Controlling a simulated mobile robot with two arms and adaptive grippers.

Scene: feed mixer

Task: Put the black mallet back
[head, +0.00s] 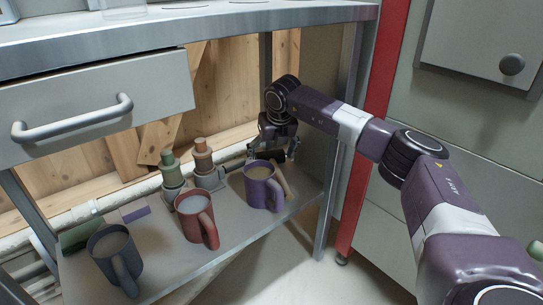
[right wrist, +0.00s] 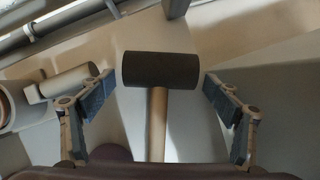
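The black mallet (right wrist: 160,70) shows in the right wrist view, with a dark cylindrical head and a pale wooden handle (right wrist: 157,125). My right gripper (right wrist: 161,87) is open. Its fingers stand on either side of the mallet head with a gap on both sides, and nothing is gripped. In the head view my right gripper (head: 277,150) is over the lower shelf, behind the purple mug (head: 263,187). A wooden handle (head: 282,183) shows just right of that mug; the mallet head is largely hidden by the gripper and mug. My left gripper is out of view.
The lower shelf (head: 165,250) also holds a red mug (head: 197,217), a dark blue-grey mug (head: 115,259) and green and brown-topped fittings (head: 172,172). A drawer (head: 95,105) and worktop (head: 200,25) hang above. A metal leg (head: 337,165) stands at the right.

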